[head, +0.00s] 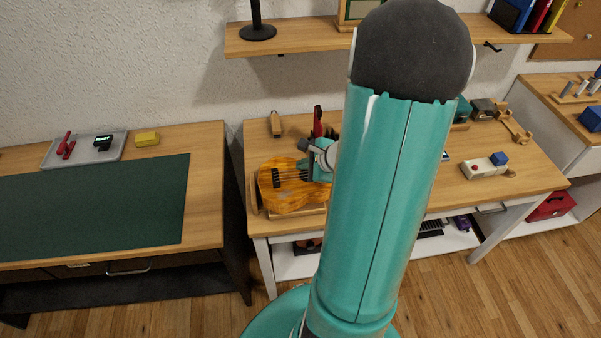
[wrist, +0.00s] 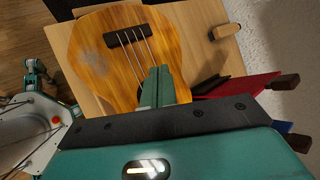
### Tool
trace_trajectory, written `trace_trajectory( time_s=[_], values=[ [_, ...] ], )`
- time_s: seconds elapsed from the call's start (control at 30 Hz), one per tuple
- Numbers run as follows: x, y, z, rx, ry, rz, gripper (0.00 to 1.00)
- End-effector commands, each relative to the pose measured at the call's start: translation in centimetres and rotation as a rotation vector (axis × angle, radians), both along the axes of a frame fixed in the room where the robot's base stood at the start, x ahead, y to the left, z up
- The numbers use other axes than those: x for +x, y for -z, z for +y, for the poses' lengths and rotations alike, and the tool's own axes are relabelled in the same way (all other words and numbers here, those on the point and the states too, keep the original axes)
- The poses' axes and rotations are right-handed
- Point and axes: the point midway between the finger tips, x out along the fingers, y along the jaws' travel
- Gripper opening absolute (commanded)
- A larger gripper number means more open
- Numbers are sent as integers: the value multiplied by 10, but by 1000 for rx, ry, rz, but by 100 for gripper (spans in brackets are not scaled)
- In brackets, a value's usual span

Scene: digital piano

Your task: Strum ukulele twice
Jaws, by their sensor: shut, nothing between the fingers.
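The ukulele (head: 287,190) is orange-brown wood with a dark bridge and lies on the wooden table in the head view. Its right part is hidden behind my arm. In the wrist view the ukulele body (wrist: 92,62) fills the upper middle, with pale strings running from the dark bridge (wrist: 126,36) down toward my gripper. My gripper (wrist: 157,72) is shut and empty, with its teal fingertips over the strings. I cannot tell whether the tips touch the strings. In the head view my gripper (head: 306,148) shows only in part, at the upper right of the ukulele body.
A wooden block (head: 276,125) lies behind the ukulele. A white toy with a blue block (head: 486,167) sits at the table's right. To the left is a separate desk with a green mat (head: 110,210) and a grey tray (head: 84,150). A shelf (head: 290,39) hangs above.

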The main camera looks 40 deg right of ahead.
Motion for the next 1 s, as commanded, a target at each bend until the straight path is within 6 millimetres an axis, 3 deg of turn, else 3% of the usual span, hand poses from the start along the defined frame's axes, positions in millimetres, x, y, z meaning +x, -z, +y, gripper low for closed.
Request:
trace_trajectory(
  time_s=[0.23,0.7,1.0],
  values=[
    [0,-6,0,-3,-1,-2,0],
    [0,-47,0,-3,-1,-2,0],
    [0,-50,0,0,0,0,0]
  ],
)
